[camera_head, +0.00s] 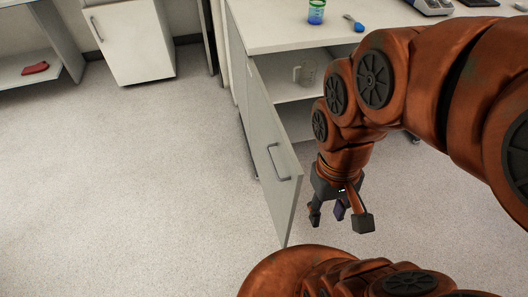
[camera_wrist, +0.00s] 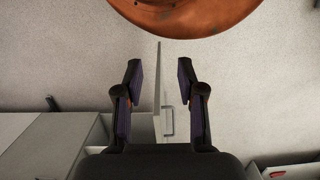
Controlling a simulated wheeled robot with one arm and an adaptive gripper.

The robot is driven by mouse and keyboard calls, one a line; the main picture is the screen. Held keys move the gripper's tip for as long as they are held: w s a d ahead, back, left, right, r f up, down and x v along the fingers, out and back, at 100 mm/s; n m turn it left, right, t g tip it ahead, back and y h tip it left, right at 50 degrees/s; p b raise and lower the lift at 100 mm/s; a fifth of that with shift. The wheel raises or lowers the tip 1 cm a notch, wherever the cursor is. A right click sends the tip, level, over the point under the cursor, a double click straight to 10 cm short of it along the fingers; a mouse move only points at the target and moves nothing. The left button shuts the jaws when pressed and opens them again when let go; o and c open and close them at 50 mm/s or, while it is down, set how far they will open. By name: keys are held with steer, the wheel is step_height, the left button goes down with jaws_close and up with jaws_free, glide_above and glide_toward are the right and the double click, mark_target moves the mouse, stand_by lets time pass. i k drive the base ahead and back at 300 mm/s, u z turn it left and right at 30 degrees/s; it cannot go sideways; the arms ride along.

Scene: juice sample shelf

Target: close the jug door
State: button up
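The jug door (camera_head: 272,150) is a pale cabinet door with a metal handle (camera_head: 277,163). It stands open, swung out from the cabinet front. A clear jug (camera_head: 305,73) stands on the shelf inside. My gripper (camera_head: 339,216) is open and empty, pointing down to the right of the door, on its inner side. In the head view a small gap shows between gripper and door; contact is not visible. In the wrist view the open fingers (camera_wrist: 160,66) appear on either side of the thin door (camera_wrist: 157,95), with its handle (camera_wrist: 168,122) below.
The counter (camera_head: 275,32) above the cabinet holds a cup with green and blue (camera_head: 316,12), a blue spoon-like item (camera_head: 354,23) and a device (camera_head: 428,5). Another white cabinet (camera_head: 130,42) and a red item on a shelf (camera_head: 35,68) are at left. The floor left of the door is clear.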

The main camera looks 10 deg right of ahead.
mark_target(280, 174)
steer(key=u, duration=0.55)
steer(key=k, duration=1.3)
steer(key=u, duration=0.5)
steer(key=i, duration=0.8)
steer(key=u, duration=0.7)
